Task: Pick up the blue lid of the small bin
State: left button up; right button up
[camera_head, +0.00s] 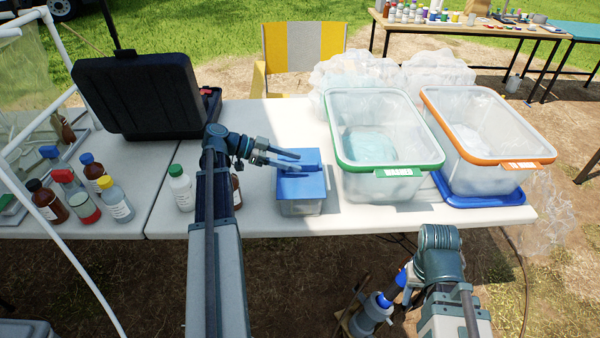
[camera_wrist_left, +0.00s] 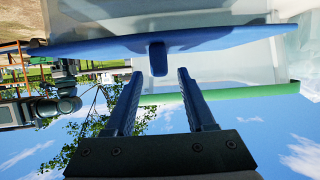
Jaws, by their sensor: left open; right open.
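The small clear bin (camera_head: 300,207) stands on the white table with its blue lid (camera_head: 311,187) on top. In the left wrist view the lid (camera_wrist_left: 225,37) spans the top, with a short blue handle (camera_wrist_left: 158,58) pointing towards the jaws. My left gripper (camera_head: 292,160) is over the lid, its fingers open. In the left wrist view the open jaws (camera_wrist_left: 158,78) flank the line of the handle, one finger to each side; I cannot tell whether they touch it. My right gripper (camera_head: 372,314) is low, in front of the table, its fingers hard to make out.
A green-rimmed bin (camera_head: 390,185) stands close to the right of the small bin, and an orange-rimmed bin (camera_head: 490,178) beyond it. A white bottle (camera_head: 181,187) and a brown bottle (camera_head: 236,192) stand to the left. An open black case (camera_head: 140,95) is at the back left.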

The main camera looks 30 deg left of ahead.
aim_at(300, 163)
pick_arm(q)
jog(key=b+x, duration=0.1)
jog(key=x, duration=0.2)
jog(key=shift+w+d+f, duration=0.1)
grip_shut()
